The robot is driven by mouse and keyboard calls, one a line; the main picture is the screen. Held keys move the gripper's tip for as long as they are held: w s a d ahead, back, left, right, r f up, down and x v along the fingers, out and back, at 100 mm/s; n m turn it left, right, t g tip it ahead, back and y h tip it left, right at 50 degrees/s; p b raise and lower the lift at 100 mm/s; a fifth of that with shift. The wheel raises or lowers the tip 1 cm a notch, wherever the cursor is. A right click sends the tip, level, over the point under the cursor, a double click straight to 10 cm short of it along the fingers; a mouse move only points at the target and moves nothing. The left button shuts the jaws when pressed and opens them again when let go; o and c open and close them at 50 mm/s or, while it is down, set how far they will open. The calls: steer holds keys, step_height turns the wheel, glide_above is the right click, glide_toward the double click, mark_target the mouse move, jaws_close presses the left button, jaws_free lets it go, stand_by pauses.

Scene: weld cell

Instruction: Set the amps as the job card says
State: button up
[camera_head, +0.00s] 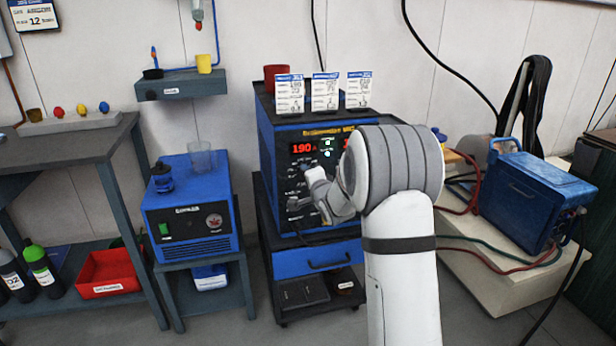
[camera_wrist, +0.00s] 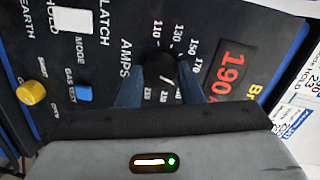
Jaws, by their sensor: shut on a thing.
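The blue and black welder (camera_head: 267,160) stands on a cart, and its red display (camera_head: 303,149) reads 190. My gripper (camera_wrist: 160,84) is shut on the black amps knob (camera_wrist: 160,68), one finger on each side. Printed numbers ring the knob, and the fingers hide part of it. In the head view my gripper (camera_head: 318,199) is at the welder's front panel, partly behind my arm. Three white cards (camera_head: 326,92) stand on the welder's top front edge. Their small print is hard to read.
A yellow knob (camera_wrist: 31,92) and a blue button (camera_wrist: 84,93) lie near the amps knob. A red cup (camera_head: 276,76) stands behind the cards.

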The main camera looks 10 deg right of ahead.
steer(key=o, duration=1)
steer(key=shift+s+d+r+p, duration=0.15)
steer(key=shift+s+p, duration=0.1)
steer(key=shift+s, duration=1.05)
steer(key=shift+s+d+r+p, duration=0.15)
steer(key=shift+s+p, duration=0.05)
steer(key=shift+s, duration=1.05)
steer(key=shift+s+d+r+p, duration=0.15)
steer(key=shift+s+p, duration=0.1)
steer(key=shift+s, duration=1.05)
steer(key=s+a+r+n+g+h+p, duration=0.1)
steer(key=s+r+n+g+h+p, duration=0.35)
steer(key=s+r+p, duration=1)
steer(key=s+a+r+n+g+y+p, duration=0.1)
steer(key=s+r+n+g+p, duration=0.2)
steer(key=s, duration=0.5)
steer(key=s+a+r+n+g+p, duration=0.2)
steer(key=s+r+n+g+p, duration=0.1)
steer(key=s, duration=0.5)
steer(key=s+a+r+n+g+y+p, duration=0.1)
steer(key=s+r+n+g+p, duration=0.2)
steer(key=s, duration=0.4)
steer(key=shift+s+a+r+n+g+y+p, duration=0.15)
steer(key=shift+s+a+n+g+y+p, duration=0.2)
steer(key=shift+p, duration=0.4)
